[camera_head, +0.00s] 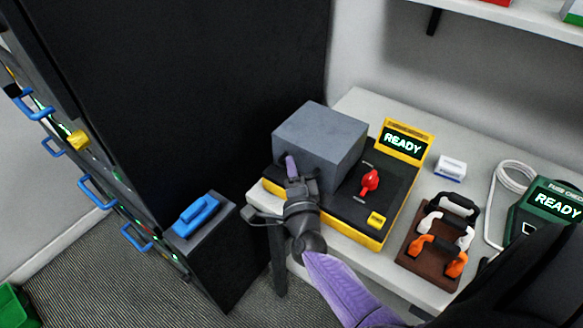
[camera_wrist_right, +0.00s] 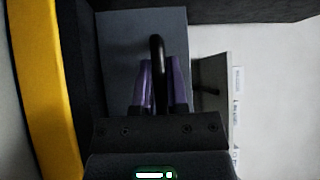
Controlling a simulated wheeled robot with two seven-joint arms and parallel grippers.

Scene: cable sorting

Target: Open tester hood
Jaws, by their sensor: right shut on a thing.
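The tester (camera_head: 402,194) is a yellow and black unit on the white table, with a lit "READY" display. Its grey box-shaped hood (camera_head: 322,135) sits down over the left part of the unit. My right gripper (camera_head: 289,165) is at the hood's front face. In the right wrist view, its purple fingers (camera_wrist_right: 160,85) are shut on a black handle (camera_wrist_right: 157,48) that stands out from the grey hood (camera_wrist_right: 120,60). In the head view the handle is mostly hidden by the gripper. My left gripper is not in view.
A red knob (camera_head: 369,181) and a yellow button (camera_head: 376,219) are right of the hood. A rack of cables (camera_head: 437,245), a small white box (camera_head: 451,168) and a green fuse checker (camera_head: 550,205) stand further right. A tall black cabinet (camera_head: 190,90) is close on the left.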

